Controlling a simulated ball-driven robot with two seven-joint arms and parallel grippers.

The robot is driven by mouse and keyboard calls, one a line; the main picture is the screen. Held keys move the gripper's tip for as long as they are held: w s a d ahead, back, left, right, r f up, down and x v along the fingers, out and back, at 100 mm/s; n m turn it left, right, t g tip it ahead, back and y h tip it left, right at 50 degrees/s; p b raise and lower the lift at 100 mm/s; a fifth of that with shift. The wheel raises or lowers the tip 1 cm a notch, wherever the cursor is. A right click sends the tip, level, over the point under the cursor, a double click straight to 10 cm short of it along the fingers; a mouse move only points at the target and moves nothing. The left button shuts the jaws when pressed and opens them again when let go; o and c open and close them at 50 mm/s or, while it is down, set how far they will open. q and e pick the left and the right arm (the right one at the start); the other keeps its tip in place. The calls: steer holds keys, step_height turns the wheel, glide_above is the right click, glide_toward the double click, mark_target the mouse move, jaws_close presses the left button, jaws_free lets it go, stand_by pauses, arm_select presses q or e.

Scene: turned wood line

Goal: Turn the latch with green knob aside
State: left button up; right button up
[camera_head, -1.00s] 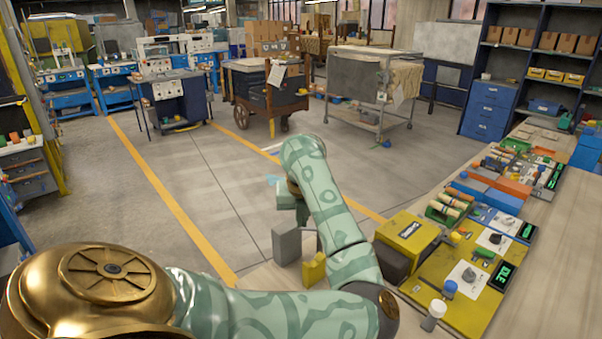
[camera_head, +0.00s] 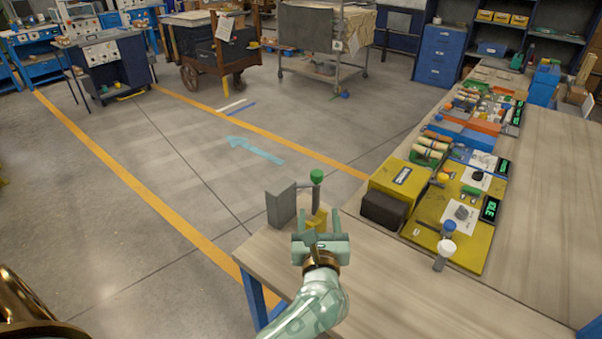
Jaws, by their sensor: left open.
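The green knob (camera_head: 316,176) tops a grey upright handle, part of the latch (camera_head: 316,198), near the far left corner of the wooden bench (camera_head: 395,290). A grey block (camera_head: 281,204) stands just left of the latch. A yellow piece (camera_head: 318,219) is low at the latch's foot, partly hidden by my gripper. My left gripper (camera_head: 319,218) is open, its two fingers pointing away toward the latch. In the picture it is below the knob, with the yellow piece showing between the fingers. I cannot tell whether it touches anything. My right gripper is out of view.
A yellow case (camera_head: 400,180) with a dark front stands right of the latch. Beside it is a yellow board (camera_head: 455,235) with small parts and a display. The near bench top is bare.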

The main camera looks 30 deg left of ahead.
mark_target(317, 178)
arm_select(q)
steer(key=b+x, duration=0.1)
steer(key=x, duration=1.3)
steer(key=shift+w+a, duration=0.15)
steer(key=shift+w, duration=0.15)
steer(key=shift+w+a+b, duration=0.3)
steer(key=shift+w+a, duration=0.05)
steer(key=shift+w, duration=0.15)
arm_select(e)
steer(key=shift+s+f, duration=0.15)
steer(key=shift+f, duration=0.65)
